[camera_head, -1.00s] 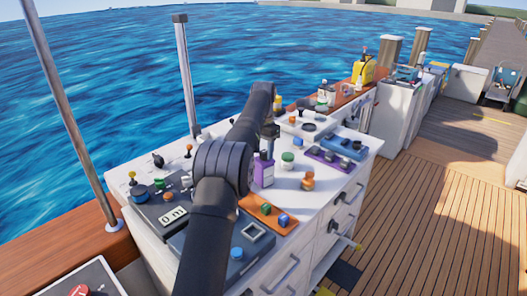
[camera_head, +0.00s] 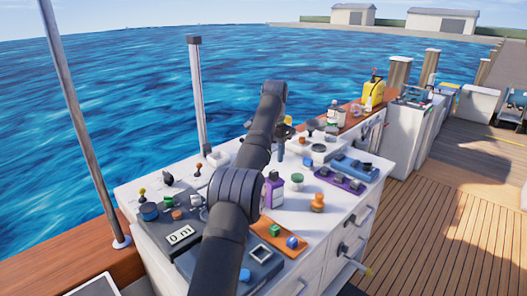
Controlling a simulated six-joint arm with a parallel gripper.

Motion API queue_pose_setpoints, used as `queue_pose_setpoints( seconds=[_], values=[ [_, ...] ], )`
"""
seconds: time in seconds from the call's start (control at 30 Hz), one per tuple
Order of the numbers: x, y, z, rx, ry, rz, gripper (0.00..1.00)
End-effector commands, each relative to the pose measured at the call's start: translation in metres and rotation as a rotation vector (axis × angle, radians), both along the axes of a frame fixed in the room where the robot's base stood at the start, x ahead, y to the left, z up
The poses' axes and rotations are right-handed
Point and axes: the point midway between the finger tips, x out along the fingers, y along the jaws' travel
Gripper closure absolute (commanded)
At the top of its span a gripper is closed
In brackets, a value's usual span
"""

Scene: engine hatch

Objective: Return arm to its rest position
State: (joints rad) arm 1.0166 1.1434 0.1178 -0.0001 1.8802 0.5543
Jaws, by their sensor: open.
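My dark arm (camera_head: 235,200) reaches from the bottom of the picture up over the white cabinet top (camera_head: 335,205). Its far joint is raised against the water. My gripper (camera_head: 281,158) hangs below that joint, small and partly hidden behind the arm, above the far half of the cabinet top. It is open, and I see nothing held in it. Whether it is clear of the small items around it is hard to tell.
Under and beside the arm are a purple bottle (camera_head: 274,190), an orange knob (camera_head: 318,202), an orange panel (camera_head: 275,240) and a purple panel (camera_head: 340,181). A metal post (camera_head: 197,100) rises behind the cabinet. The wooden deck (camera_head: 440,240) at right is clear.

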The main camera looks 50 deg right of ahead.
Motion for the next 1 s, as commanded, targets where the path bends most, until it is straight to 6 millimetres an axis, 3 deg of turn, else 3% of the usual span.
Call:
queue_pose_setpoints(
  seconds=[0.37, 0.73, 0.8, 1.0],
  values=[
    [0.0, 0.001, -0.023, 0.002, 0.001, 0.0, 0.54],
    [0.0, 0.001, -0.08, 0.002, 0.001, 0.0, 0.54],
    [0.0, -0.001, -0.064, -0.004, -0.002, 0.0, 0.54],
    [0.0, -0.001, -0.043, -0.002, -0.001, 0.0, 0.54]
  ],
)
